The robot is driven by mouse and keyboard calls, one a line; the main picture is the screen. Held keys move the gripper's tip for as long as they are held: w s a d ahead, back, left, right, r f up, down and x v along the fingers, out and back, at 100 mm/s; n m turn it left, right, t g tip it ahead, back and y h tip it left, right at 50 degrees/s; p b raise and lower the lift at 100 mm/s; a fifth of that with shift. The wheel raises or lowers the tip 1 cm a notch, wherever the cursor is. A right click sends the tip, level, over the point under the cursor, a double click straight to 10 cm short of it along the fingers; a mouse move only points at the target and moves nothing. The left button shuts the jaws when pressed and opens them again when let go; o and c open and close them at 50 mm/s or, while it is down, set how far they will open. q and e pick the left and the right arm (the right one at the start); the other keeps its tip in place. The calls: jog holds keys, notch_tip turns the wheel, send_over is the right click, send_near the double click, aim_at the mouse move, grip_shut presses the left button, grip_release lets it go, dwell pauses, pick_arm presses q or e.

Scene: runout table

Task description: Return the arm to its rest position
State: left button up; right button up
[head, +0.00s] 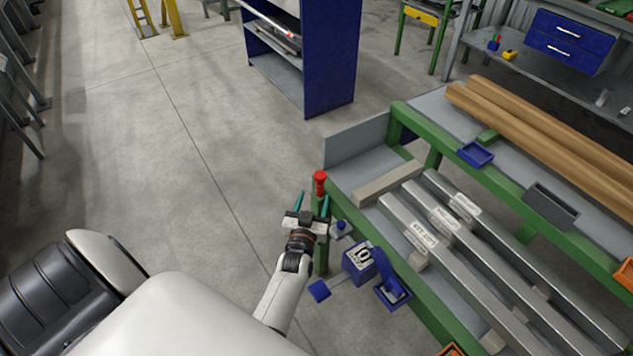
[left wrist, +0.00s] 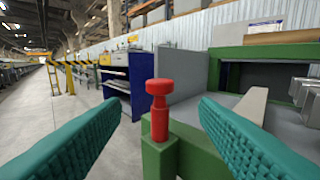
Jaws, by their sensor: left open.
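My left gripper (head: 312,204) is near the corner of the green-framed runout table (head: 435,308), with its two teal fingers apart. In the left wrist view the open fingers (left wrist: 160,125) reach forward with nothing between them close up. A red mushroom-shaped knob (head: 320,182) stands upright on a green post at the table corner, just ahead of the fingers. The knob also shows in the left wrist view (left wrist: 159,108), centred between and beyond the fingertips. I cannot tell whether the gripper touches the post. My right gripper is not in view.
Several labelled metal bars (head: 437,222) lie on the table. A blue box (head: 359,258) and a blue bin (head: 392,291) are close to the right of my left gripper. A blue cabinet (head: 330,60) stands behind. The floor (head: 170,180) to the left is clear.

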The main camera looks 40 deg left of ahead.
pick_arm(q)
jog(key=shift+s+d, duration=0.2)
jog(key=shift+s, duration=0.2)
dwell(0.3)
